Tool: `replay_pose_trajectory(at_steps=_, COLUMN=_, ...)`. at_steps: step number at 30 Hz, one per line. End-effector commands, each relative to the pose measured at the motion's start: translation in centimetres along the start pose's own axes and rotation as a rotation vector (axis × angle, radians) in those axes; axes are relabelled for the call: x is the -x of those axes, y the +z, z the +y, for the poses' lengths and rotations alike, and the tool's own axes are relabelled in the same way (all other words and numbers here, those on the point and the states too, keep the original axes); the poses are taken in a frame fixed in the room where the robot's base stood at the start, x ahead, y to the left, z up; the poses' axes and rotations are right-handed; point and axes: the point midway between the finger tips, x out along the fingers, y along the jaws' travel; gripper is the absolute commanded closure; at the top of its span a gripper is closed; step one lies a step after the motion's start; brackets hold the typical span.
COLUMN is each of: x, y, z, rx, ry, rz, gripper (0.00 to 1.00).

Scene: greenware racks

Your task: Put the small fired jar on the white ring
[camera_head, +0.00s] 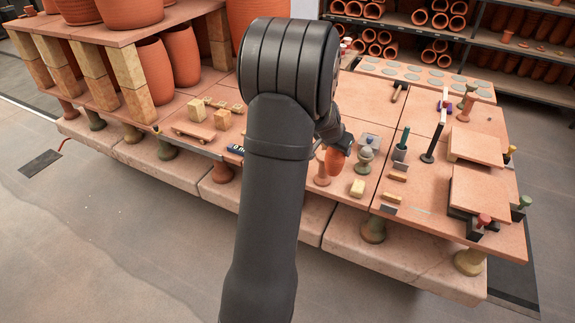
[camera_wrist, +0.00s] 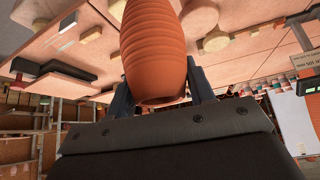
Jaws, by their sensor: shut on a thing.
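The small fired jar (camera_wrist: 155,50) is orange-brown with ridged sides and fills the upper middle of the wrist view. My gripper (camera_wrist: 162,92) is shut on it, with a dark finger on each side. In the head view my gripper (camera_head: 343,146) is partly hidden by my arm, and the jar (camera_head: 334,161) shows below it, above the middle of the table. I cannot tell whether the jar touches anything underneath. I cannot make out the white ring in either view.
A grey-green knobbed piece (camera_head: 366,158), a terracotta stand (camera_head: 322,174) and a yellow block (camera_head: 357,188) are close to the jar. Stacked slabs (camera_head: 480,195) lie at the right. Large pots on a raised shelf (camera_head: 130,35) stand at the left.

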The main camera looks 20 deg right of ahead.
Motion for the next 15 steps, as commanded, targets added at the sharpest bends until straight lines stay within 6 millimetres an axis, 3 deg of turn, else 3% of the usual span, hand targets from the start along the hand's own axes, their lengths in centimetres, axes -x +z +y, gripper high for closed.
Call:
replay_pose_trajectory(at_steps=1, x=0.9, y=1.0, z=-2.6, rx=0.038, ry=-0.025, rz=0.001, gripper=0.8)
replay_pose_trajectory(at_steps=6, x=3.7, y=4.6, z=-9.7, rx=0.148, ry=-0.097, rz=0.001, gripper=0.8)
replay_pose_trajectory(at_steps=12, x=7.3, y=9.5, z=-16.8, rx=0.275, ry=-0.178, rz=0.002, gripper=0.8)
replay_pose_trajectory(at_steps=15, x=8.7, y=11.5, z=-19.3, rx=0.325, ry=-0.209, rz=0.002, gripper=0.8)
